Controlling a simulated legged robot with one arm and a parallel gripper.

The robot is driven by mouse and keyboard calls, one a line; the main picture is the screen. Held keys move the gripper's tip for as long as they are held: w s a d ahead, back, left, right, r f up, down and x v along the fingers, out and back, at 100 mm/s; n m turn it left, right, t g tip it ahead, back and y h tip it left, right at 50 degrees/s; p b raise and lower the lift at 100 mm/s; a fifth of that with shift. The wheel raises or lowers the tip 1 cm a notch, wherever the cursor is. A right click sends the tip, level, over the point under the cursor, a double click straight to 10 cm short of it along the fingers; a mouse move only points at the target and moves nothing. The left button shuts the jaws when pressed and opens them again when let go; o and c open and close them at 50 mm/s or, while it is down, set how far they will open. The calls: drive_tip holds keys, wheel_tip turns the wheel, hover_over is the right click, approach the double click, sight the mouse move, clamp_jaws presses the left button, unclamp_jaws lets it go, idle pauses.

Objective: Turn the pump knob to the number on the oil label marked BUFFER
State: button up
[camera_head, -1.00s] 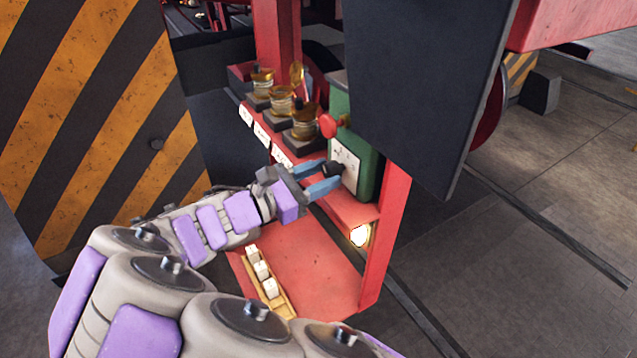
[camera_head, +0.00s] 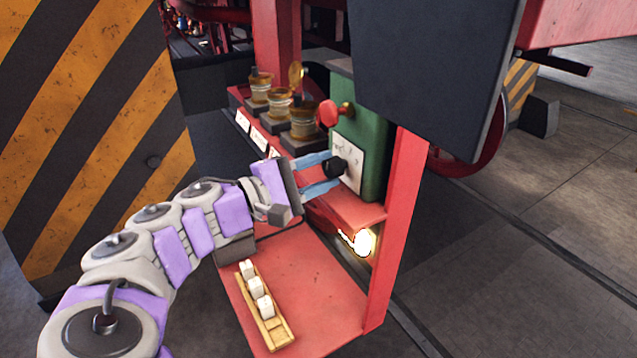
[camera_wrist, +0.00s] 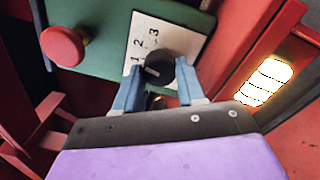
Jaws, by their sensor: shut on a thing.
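The green pump box (camera_head: 368,126) stands on the red shelf, with a white dial plate (camera_head: 350,168) on its front. The black pump knob (camera_head: 335,167) sits on that plate. In the wrist view the knob (camera_wrist: 160,71) shows a light pointer line towards the lower left, near the numeral 1; 2 and 3 are printed above it. My gripper (camera_head: 322,172) is shut on the knob, its blue fingers (camera_wrist: 159,90) at either side. White labels (camera_head: 258,136) stand in front of the brass oil cups (camera_head: 279,103); their writing is too small to read.
A red knob (camera_head: 328,113) sticks out from the pump box above the dial. A glowing lamp (camera_head: 362,242) is below. A wooden tray (camera_head: 279,335) with white blocks lies on the lower red shelf. A dark panel (camera_head: 425,70) hangs at right.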

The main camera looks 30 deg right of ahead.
drive_tip(key=shift+f+m+b, duration=0.15)
drive_tip(key=shift+m+b, duration=0.3)
drive_tip(key=shift+m, duration=0.45)
drive_tip(key=o, duration=1.1)
drive_tip(key=shift+c, duration=0.2)
drive_tip(key=shift+a, duration=0.1)
drive_tip(key=a, duration=1.7)
drive_tip(key=shift+s+a+f, duration=0.2)
drive_tip(key=shift+s+f, duration=0.05)
drive_tip(key=shift+f, duration=0.05)
drive_tip(key=shift+d, duration=0.1)
